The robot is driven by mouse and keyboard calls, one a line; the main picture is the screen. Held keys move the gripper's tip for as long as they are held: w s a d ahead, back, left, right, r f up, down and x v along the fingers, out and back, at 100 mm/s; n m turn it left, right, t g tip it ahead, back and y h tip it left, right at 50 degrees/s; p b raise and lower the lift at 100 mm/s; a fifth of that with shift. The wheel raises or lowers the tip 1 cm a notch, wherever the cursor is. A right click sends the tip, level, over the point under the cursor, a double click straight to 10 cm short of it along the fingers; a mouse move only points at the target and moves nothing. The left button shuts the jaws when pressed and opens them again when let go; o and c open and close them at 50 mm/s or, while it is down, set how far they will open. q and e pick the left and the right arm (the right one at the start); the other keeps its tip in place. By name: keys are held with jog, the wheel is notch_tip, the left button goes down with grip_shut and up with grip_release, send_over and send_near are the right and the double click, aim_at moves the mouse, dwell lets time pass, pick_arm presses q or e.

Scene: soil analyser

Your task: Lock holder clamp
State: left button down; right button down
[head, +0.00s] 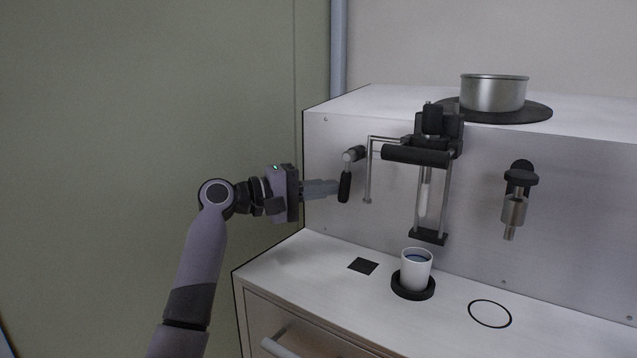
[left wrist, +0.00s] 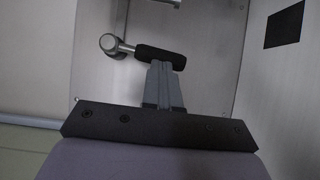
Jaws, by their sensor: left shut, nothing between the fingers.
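My left gripper (head: 334,188) is shut and empty, with its fingertips at a black lever handle (head: 344,186). The handle hangs nearly straight down from a metal pivot (head: 353,154) on the analyser's front panel. In the left wrist view the closed fingers (left wrist: 165,70) reach the side of the black grip (left wrist: 158,55); whether they touch it I cannot tell. Right of the lever, a holder frame (head: 447,195) with metal rods and a black horizontal bar (head: 415,155) holds a clear tube (head: 425,199) upright. My right gripper is not in view.
A white cup (head: 416,270) of bluish liquid stands on a black round base (head: 413,292) below the holder. A black square (head: 363,266) and ring (head: 490,313) mark the clear counter. A metal nozzle (head: 514,210) is at right; a pan (head: 494,93) stands on top.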

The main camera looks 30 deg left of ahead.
pick_arm(q)
jog(key=shift+d+f+n, duration=0.15)
jog(key=shift+d+n, duration=0.05)
jog(key=shift+n, duration=0.1)
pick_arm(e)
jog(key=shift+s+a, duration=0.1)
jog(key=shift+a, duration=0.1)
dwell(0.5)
